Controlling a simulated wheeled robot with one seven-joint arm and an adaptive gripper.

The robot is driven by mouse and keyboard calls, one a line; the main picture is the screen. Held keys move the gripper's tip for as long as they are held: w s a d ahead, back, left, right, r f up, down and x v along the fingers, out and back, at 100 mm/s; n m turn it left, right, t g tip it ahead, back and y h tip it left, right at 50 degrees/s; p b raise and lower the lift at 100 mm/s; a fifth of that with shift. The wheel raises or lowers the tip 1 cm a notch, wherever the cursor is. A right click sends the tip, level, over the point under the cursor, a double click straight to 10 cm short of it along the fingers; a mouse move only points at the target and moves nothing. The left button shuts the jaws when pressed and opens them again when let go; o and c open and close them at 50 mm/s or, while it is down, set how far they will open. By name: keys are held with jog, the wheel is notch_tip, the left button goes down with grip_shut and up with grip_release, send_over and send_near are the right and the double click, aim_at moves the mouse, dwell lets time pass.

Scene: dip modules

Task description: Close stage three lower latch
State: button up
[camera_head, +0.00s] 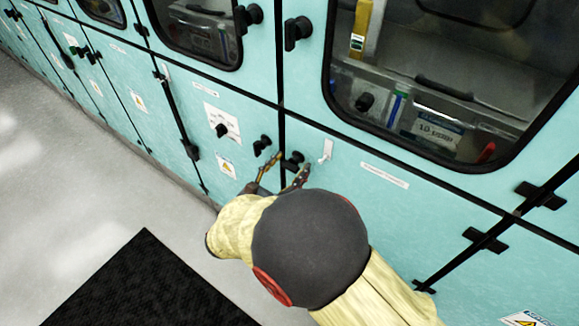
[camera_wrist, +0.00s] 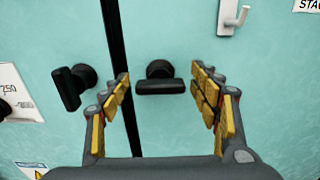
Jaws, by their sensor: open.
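A black latch with a short bar handle (camera_wrist: 160,86) sits on a turquoise lower door, just right of a dark vertical seam. Its bar lies roughly horizontal in the wrist view. My gripper (camera_wrist: 160,73) is open, with its yellow-padded fingers on either side of this latch and a gap to each. In the head view the latch (camera_head: 292,162) shows small between the fingertips, partly hidden. A second black latch (camera_wrist: 72,87) is left of the seam, its bar nearer upright, outside my left finger. A label cut off at the corner reads "STA" (camera_wrist: 308,5); which stage it names in full cannot be read.
A white hook (camera_wrist: 234,18) projects from the panel above and right of the latch. Windowed upper doors (camera_head: 450,80) and black hinges (camera_head: 484,240) are nearby. A black mat (camera_head: 145,285) lies on the open grey floor (camera_head: 70,190).

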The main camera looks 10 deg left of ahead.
jog(key=shift+c, duration=0.3)
jog(key=c, duration=1.1)
